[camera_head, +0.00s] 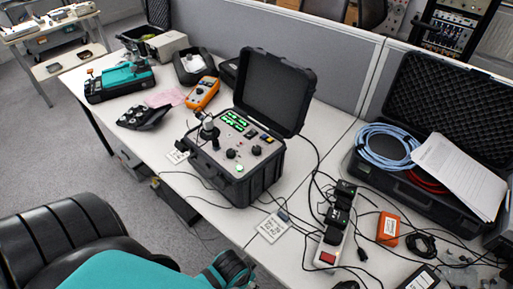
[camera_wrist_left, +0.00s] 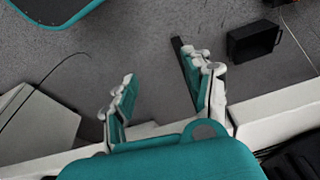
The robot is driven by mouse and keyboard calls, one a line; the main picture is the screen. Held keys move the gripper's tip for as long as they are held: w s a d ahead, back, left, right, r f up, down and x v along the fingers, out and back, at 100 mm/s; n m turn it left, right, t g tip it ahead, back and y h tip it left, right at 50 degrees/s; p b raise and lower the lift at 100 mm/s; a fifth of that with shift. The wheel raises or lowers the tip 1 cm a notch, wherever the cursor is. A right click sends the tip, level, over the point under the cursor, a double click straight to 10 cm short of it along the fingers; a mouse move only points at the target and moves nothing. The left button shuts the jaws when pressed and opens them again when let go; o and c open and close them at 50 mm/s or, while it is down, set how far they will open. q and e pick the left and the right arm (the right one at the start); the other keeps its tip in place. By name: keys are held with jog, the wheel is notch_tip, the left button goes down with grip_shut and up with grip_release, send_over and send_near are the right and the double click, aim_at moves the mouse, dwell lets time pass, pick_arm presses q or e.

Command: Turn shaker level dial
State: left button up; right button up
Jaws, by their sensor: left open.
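The shaker unit is an open black case (camera_head: 240,190) on the white table, lid raised, in the head view. Its light panel (camera_head: 222,160) has green displays. Two dark knobs, a left one (camera_head: 231,154) and a right one (camera_head: 256,150), sit on the panel; I cannot tell which is the level dial. A cylindrical sensor stands at the panel's left. My left gripper (camera_wrist_left: 164,76) shows in the left wrist view with its fingers apart and empty, above the floor near a white edge. In the head view only teal and black arm parts show at the bottom, below the case. My right gripper is not in view.
A power strip (camera_head: 333,238), black cables and an orange box (camera_head: 388,229) lie right of the case. An open case (camera_head: 440,215) with blue cable stands far right. An orange meter (camera_head: 203,93) lies behind. A black chair (camera_head: 75,235) stands front left.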

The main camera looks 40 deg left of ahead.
pick_arm(q)
notch_tip(320, 180, up, 8)
jog(key=w+r+m+t, duration=0.2)
jog(key=w+r+t, duration=0.5)
jog(key=w, duration=0.5)
jog(key=w+r+m+t, duration=0.1)
jog(key=w+r+t, duration=0.4)
jog(key=w+r, duration=0.6)
jog(key=w+d+r+m+g+h, duration=0.2)
jog(key=w+d+r+m+h, duration=0.1)
jog(key=d+r+m+h, duration=0.7)
jog(key=w+d+r+m+g+h, duration=0.25)
jog(key=d+r+m+h, duration=0.5)
jog(key=m, duration=0.55)
jog(key=m+g+y+b, duration=0.1)
jog(key=m+g+y, duration=0.3)
jog(key=g+y, duration=1.05)
send_over(257, 148)
jog(key=f+t+y, duration=0.2)
jog(key=t+y, duration=0.1)
jog(key=t, duration=0.1)
notch_tip(257, 148, down, 17)
jog(key=p, duration=0.3)
jog(key=shift+a+r, duration=0.1)
